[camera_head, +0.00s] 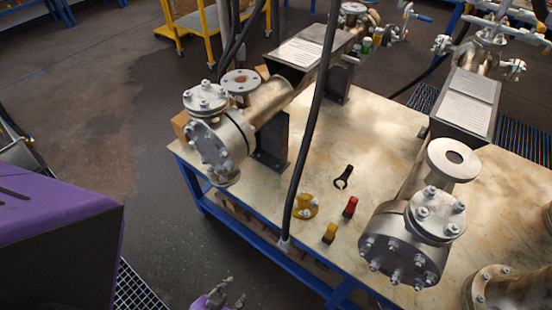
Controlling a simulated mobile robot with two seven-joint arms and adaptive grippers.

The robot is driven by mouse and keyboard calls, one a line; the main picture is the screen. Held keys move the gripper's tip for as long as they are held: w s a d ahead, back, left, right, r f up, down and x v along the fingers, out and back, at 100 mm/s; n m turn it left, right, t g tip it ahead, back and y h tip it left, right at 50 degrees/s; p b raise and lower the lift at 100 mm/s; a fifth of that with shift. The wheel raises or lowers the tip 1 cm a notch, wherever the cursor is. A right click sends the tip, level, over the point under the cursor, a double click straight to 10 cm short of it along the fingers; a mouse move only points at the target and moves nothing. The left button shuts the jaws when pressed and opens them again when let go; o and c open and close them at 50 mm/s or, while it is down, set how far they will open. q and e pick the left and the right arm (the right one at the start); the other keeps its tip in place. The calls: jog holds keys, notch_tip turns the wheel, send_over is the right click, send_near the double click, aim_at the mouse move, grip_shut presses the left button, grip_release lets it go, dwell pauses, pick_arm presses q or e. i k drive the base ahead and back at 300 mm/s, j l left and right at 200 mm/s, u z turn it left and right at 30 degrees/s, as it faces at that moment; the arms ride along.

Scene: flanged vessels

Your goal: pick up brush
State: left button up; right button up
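I cannot make out a clear brush. Two small blocky items lie on the table (400,125) near its front edge, one red and dark (350,207) and one yellow and brown (329,233); either could be a brush, but they are too small to tell. My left gripper (234,291) is at the bottom edge, partly cut off, in front of and apart from the table. Its two fingertips look apart with nothing between them. My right gripper does not show.
A black open-ended wrench (343,177) and a yellow flanged part (305,206) lie nearby. Flanged metal vessels stand left (220,135) and right (410,240) of them. A black hose (313,120) hangs across the front edge. Bare tabletop lies behind the wrench.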

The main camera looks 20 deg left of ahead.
aim_at(350, 209)
jog(key=j+z, duration=0.15)
jog(key=j, duration=0.9)
jog(key=i+j+z, duration=0.1)
jog(key=j, duration=0.25)
jog(key=i+j+z, duration=0.1)
jog(key=j, duration=0.25)
jog(key=j+z, duration=0.1)
jog(key=j, duration=0.25)
jog(key=i+j+z, duration=0.2)
jog(key=i+j, duration=0.4)
jog(key=i, duration=0.05)
